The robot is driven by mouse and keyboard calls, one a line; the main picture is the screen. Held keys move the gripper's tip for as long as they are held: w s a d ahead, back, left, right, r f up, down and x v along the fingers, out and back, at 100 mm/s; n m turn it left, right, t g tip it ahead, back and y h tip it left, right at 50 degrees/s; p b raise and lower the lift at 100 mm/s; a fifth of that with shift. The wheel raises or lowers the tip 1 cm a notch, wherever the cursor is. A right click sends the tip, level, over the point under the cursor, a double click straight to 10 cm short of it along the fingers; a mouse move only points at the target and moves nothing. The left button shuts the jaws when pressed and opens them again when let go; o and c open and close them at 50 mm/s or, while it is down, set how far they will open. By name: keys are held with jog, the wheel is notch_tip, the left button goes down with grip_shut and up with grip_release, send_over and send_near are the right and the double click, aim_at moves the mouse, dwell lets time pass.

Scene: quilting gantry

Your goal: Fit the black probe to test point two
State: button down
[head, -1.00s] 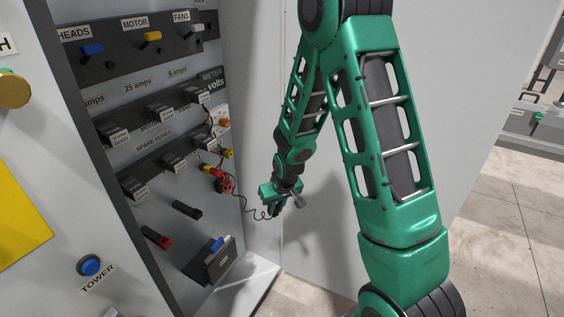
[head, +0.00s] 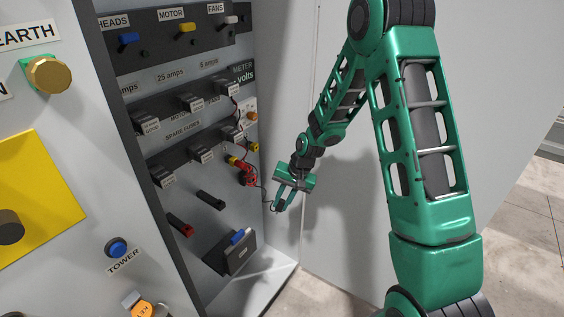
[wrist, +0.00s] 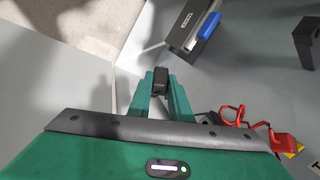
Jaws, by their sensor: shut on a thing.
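My gripper (head: 281,203) hangs in front of the right edge of the open cabinet panel, apart from it, with its fingers pointing down. In the wrist view my gripper (wrist: 160,96) is shut on a small black piece, which looks like the black probe (wrist: 160,78). In the head view the probe is too small to tell from the fingers. A thin dark lead runs from near the red and yellow connectors (head: 247,176) to my gripper. I cannot make out which point on the panel is test point two.
Fuse blocks (head: 190,103) and switches fill the panel. A black holder (head: 210,200), a red holder (head: 180,225) and a box with a blue lever (head: 236,244) stick out below. A plain wall (head: 350,230) stands right of the cabinet. Red leads (wrist: 240,117) lie right of the fingers.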

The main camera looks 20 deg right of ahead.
jog(key=w+a+r+m+t+y, duration=0.1)
jog(key=w+a+r+m+y, duration=0.15)
jog(key=m, duration=0.25)
jog(key=m+t, duration=1.1)
send_near(255, 147)
jog(key=s+d+f, duration=0.1)
jog(key=d+f, duration=0.2)
jog(key=d, duration=0.1)
jog(key=shift+s+d, duration=0.1)
jog(key=shift+d, duration=0.05)
jog(key=shift+w+a, duration=0.9)
jog(key=shift+w, duration=0.3)
jog(key=shift+w+a, duration=0.9)
jog(key=shift+w, duration=0.3)
jog(key=shift+w+a, duration=0.75)
jog(key=shift+w, duration=0.25)
jog(key=c, duration=1.5)
grip_release()
jog(key=shift+c, duration=0.2)
